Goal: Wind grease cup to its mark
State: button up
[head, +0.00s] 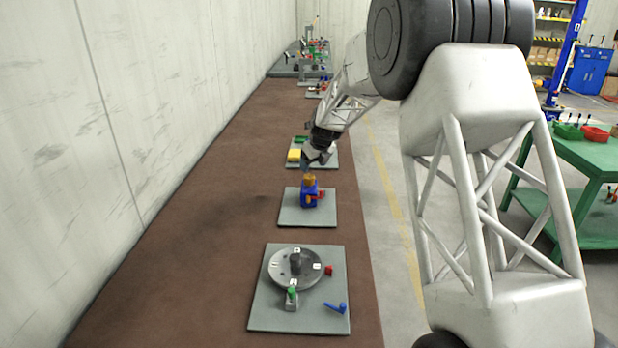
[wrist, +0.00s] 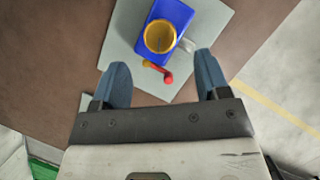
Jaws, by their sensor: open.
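The grease cup (head: 309,180) is a small orange-yellow cup on top of a blue block (head: 310,199). In the wrist view the cup (wrist: 159,36) shows as a yellow ring on the blue block (wrist: 178,14). A red-orange piece (wrist: 159,71), like a small lever, sticks out at the block's side. The block stands on a grey plate (wrist: 122,40). My gripper (wrist: 160,72) is open and empty, its two blue fingers apart. In the head view my gripper (head: 312,166) is close above the cup; contact cannot be told. I cannot make out the mark.
A nearer grey plate (head: 262,305) carries a round dial, a red knob and a blue lever. Another plate (head: 329,160) behind carries yellow and green blocks. The brown bench (head: 190,270) is clear left of the plates, up to the wall. A green table (head: 590,160) stands at right.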

aim_at(309, 176)
jog(key=shift+x, duration=3.5)
jog(key=shift+c, duration=0.5)
jog(key=c, duration=0.8)
jog(key=shift+c, duration=0.2)
jog(key=shift+n, duration=0.5)
